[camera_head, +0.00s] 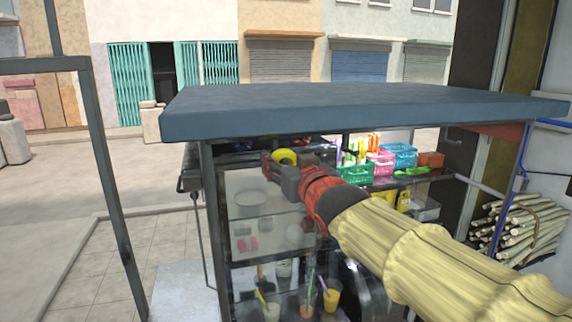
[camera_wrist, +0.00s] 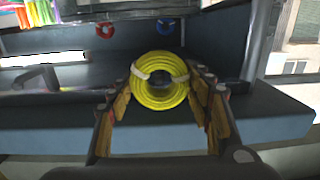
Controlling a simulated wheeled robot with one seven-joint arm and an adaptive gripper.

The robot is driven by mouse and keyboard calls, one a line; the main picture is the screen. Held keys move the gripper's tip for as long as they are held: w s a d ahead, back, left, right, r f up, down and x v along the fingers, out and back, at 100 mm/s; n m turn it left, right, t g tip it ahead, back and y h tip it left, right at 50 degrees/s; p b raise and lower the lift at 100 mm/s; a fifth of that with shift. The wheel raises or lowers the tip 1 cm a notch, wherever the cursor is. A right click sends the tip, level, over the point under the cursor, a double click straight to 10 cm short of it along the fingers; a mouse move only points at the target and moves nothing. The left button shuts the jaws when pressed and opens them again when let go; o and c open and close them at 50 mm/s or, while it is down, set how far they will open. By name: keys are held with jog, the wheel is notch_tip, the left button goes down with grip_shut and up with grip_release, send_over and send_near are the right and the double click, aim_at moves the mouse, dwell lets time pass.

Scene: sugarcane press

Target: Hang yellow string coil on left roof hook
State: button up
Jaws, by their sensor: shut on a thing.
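The yellow string coil (camera_wrist: 160,94) is a round ring of bright yellow cord with pale ties, held between the two fingers of my gripper (camera_wrist: 164,84). In the head view the coil (camera_head: 284,156) shows as a small yellow patch at the tip of my gripper (camera_head: 276,165). The gripper is shut on the coil and is below the front left part of the blue-grey roof (camera_head: 360,108). I cannot make out the left roof hook in either view.
A red ring (camera_wrist: 104,29) and a blue ring (camera_wrist: 165,26) show beyond the coil in the wrist view. Below the roof are a glass case (camera_head: 262,205), a green basket (camera_head: 355,173) and cups with straws (camera_head: 331,296). A dark post (camera_head: 112,190) stands left, with open pavement between.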

jog(key=shift+x, duration=1.65)
jog(key=shift+w+a+f+b, duration=0.15)
jog(key=shift+w+f+b, duration=0.3)
jog(key=shift+w, duration=0.2)
jog(key=o, duration=1.2)
jog(key=shift+c, duration=0.2)
